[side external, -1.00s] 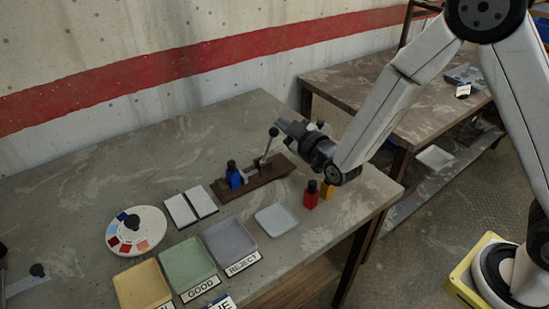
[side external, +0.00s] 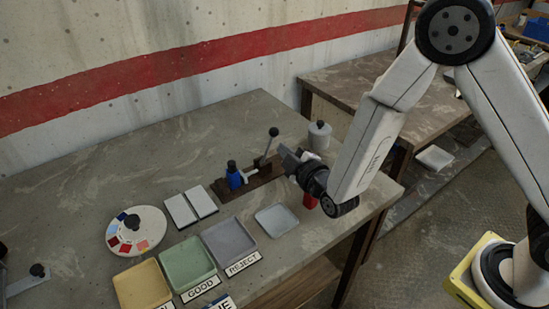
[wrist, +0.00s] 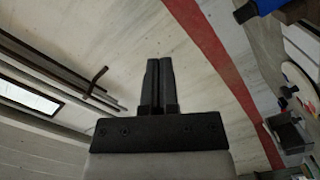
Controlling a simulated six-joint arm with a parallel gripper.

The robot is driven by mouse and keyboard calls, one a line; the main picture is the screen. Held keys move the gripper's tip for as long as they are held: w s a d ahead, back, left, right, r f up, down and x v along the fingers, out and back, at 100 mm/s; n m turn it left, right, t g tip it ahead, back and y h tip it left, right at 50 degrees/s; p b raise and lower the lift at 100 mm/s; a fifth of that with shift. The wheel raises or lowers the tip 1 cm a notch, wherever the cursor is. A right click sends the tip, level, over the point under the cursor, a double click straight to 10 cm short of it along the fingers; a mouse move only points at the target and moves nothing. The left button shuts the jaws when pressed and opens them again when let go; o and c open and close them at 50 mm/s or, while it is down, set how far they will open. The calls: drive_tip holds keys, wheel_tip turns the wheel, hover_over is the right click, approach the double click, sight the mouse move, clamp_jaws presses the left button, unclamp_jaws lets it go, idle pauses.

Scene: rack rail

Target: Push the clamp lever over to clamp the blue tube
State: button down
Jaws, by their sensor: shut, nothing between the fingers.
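The blue tube (side external: 233,179) with a black cap stands upright in the brown clamp base (side external: 228,194) in the side view. The clamp lever (side external: 265,149) has a grey shaft and a black knob, and stands up from the base to the right of the tube, leaning slightly right. My gripper (side external: 284,153) is shut and empty, just right of the lever shaft and below the knob's height. I cannot tell whether it touches the lever. In the wrist view, the closed fingers (wrist: 159,84) point up the picture, and a blue piece with a black end shows at the top edge.
A red bottle (side external: 310,196) is partly hidden under my wrist. A grey-white bottle (side external: 319,136) stands behind the gripper. White pads (side external: 190,207), a pale dish (side external: 277,220), labelled trays (side external: 188,261) and a colour disc (side external: 136,231) lie nearer. The table's back left is clear.

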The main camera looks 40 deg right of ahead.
drive_tip(key=shift+f, duration=0.4)
drive_tip(key=shift+w, duration=0.1)
hover_over(269, 147)
drive_tip(key=s, duration=0.2)
drive_tip(key=shift+a+f, duration=0.2)
drive_tip(key=shift+f, duration=1)
